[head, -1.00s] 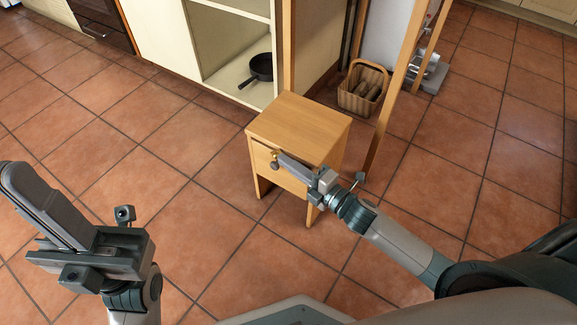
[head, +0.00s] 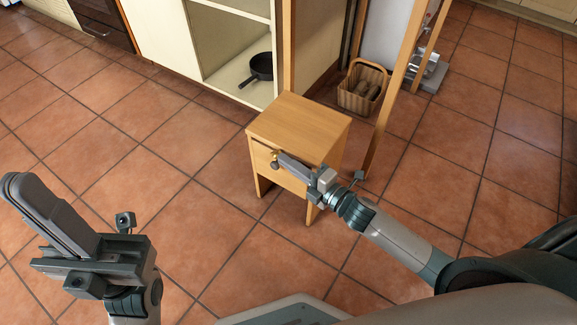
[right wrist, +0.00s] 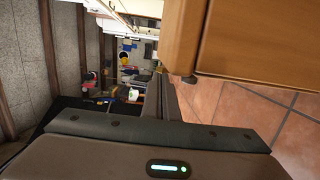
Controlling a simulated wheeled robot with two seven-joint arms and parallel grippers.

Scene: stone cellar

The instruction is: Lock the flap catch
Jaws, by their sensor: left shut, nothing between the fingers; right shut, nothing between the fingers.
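A small light-wood cabinet (head: 305,125) stands on the tiled floor in the middle of the head view. A small brass-coloured piece (head: 274,153), which looks like the catch, is on its front face near the left. My right gripper (head: 280,158) is shut, its fingertips beside the brass piece and a dark knob; I cannot tell whether they touch. My left gripper (head: 12,182) is shut, empty and far from the cabinet.
An open cream shelf unit (head: 225,45) with a black pan (head: 261,67) stands behind the cabinet. A wicker basket (head: 362,88) and a slanting wooden post (head: 393,90) are to the right. The tiled floor left of the cabinet is clear.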

